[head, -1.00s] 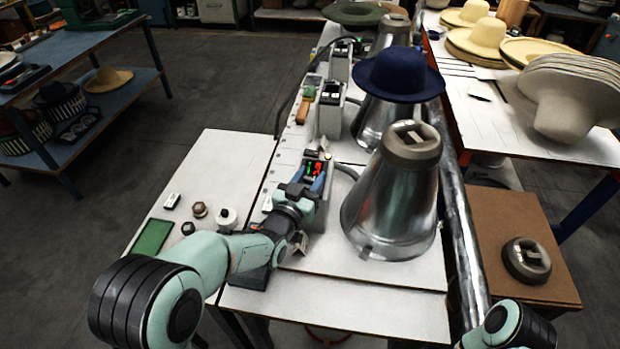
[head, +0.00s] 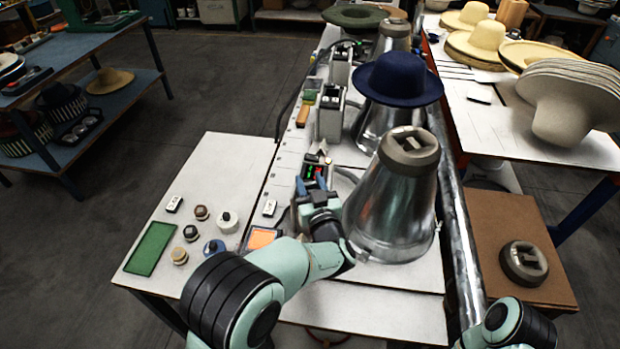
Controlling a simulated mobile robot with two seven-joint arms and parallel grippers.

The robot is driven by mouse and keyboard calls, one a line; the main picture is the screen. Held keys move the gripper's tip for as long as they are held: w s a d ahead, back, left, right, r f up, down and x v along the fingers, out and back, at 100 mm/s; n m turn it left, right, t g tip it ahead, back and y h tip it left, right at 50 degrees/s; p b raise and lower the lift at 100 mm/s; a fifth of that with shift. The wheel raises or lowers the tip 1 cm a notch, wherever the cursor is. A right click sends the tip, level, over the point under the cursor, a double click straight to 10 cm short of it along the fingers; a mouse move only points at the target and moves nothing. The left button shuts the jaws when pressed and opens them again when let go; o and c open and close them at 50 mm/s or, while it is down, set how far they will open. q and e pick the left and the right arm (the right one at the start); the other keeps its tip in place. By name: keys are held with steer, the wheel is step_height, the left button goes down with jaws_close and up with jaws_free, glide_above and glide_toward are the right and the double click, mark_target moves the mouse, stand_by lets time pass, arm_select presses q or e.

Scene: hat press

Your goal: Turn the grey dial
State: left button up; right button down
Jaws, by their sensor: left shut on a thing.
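My left gripper (head: 312,187) is at the front control box (head: 317,165), which has a small red and green lit display and stands left of the nearest metal cone. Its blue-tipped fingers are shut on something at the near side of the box. The grey dial itself is hidden by the fingers and wrist; from the gripper's place I take it to be what is held. My right gripper is out of view; only part of that arm shows at the bottom right.
The metal cone (head: 392,205) with a grey cap stands close right of my left gripper. A navy hat (head: 398,78) sits on the cone behind. Loose knobs (head: 201,212), a green pad (head: 151,248) and an orange-topped piece (head: 262,238) lie on the table's left part.

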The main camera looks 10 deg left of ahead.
arm_select(q)
steer(key=shift+n+g+y+p, duration=1.3)
steer(key=shift+n+g+y, duration=0.65)
steer(key=shift+y, duration=0.75)
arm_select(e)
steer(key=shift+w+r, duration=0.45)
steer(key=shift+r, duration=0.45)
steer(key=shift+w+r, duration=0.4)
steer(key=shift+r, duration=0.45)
arm_select(q)
steer(key=o, duration=1)
steer(key=shift+c, duration=0.2)
steer(key=b+v, duration=0.1)
steer(key=v, duration=1.2)
steer(key=shift+s+b, duration=0.15)
steer(key=shift+b, duration=0.25)
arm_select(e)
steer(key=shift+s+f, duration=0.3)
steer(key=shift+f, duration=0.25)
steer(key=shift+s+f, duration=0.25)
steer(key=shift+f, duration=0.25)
arm_select(q)
steer(key=shift+d, duration=0.1)
